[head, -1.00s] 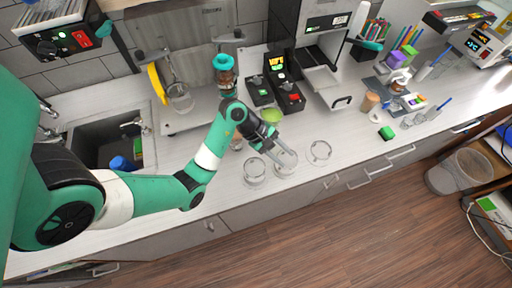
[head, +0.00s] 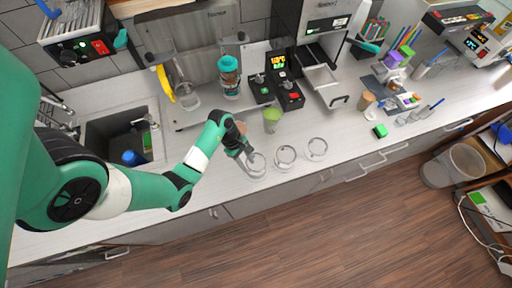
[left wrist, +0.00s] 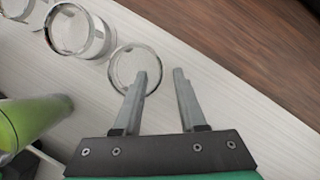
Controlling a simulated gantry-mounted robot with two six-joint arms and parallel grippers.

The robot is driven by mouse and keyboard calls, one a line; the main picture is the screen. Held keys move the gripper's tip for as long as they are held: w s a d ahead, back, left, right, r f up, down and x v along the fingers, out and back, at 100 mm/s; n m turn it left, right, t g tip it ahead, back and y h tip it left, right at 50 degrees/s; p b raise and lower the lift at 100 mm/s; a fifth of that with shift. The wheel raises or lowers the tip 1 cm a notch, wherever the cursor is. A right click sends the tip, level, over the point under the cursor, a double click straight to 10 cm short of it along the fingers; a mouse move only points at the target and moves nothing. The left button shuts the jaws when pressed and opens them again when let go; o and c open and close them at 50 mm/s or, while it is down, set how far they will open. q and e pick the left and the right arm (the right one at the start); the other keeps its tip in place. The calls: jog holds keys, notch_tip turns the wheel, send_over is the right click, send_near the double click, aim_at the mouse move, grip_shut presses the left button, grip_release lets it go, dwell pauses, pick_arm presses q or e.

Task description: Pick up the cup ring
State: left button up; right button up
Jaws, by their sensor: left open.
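Three clear round pieces stand in a row near the counter's front edge in the head view: left (head: 256,171), middle (head: 286,156) and right (head: 317,149). My left gripper (head: 250,155) is at the left one. In the left wrist view, the gripper (left wrist: 165,75) is open and empty. Its left finger overlaps the near edge of a clear round piece with a thick rim (left wrist: 114,68). I cannot tell if this is the cup ring or a cup. A taller clear cup (left wrist: 80,33) stands up and left of it. The right gripper is out of view.
A green cup (head: 272,120) stands behind the row; it also shows in the left wrist view (left wrist: 32,130). The black control box (head: 290,97) and sealer tray (head: 322,80) are behind. A sink (head: 105,130) lies left.

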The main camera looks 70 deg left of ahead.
aim_at(256, 166)
pick_arm(q)
jog(key=x, duration=0.5)
jog(key=shift+f, duration=0.1)
grip_shut()
dwell(1.2)
